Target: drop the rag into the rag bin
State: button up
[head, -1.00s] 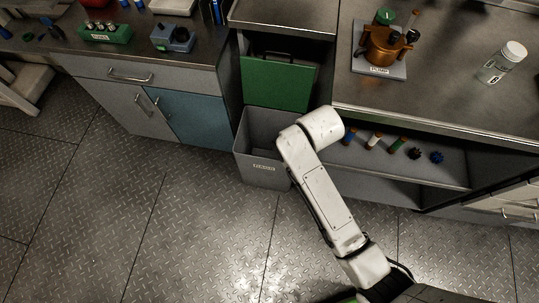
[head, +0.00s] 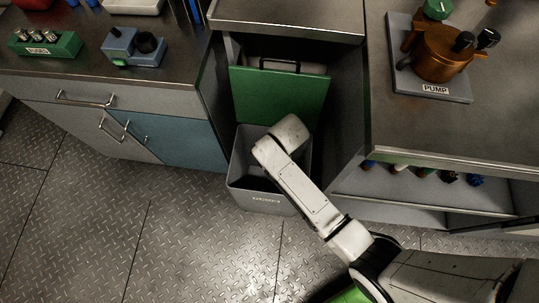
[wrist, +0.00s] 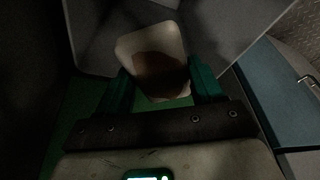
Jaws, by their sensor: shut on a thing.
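The rag bin (head: 262,201) is a grey open-topped box on the floor in the head view, with a small label on its front. My arm reaches over it and hides part of its opening. In the wrist view my gripper (wrist: 158,88) has green fingers shut on a pale rag (wrist: 177,45) with a brown stain. Grey bin walls (wrist: 215,30) show beyond and around the rag. The rag looks to be over or inside the bin opening; its exact depth is hard to tell. In the head view the gripper and rag are hidden behind my arm.
A green panel (head: 278,95) with a dark handle stands right behind the bin. A blue-doored cabinet (head: 175,140) is at left. A counter with a copper pump (head: 440,60) is at right, with an open shelf below. Floor in front is clear.

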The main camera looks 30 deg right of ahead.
notch_tip(320, 180, down, 6)
jog(key=b, duration=0.6)
jog(key=o, duration=1.2)
jog(key=shift+o, duration=0.2)
jog(key=shift+r, duration=0.1)
jog(key=p+v, duration=0.3)
jog(key=v, duration=0.7)
jog(key=shift+r, duration=0.35)
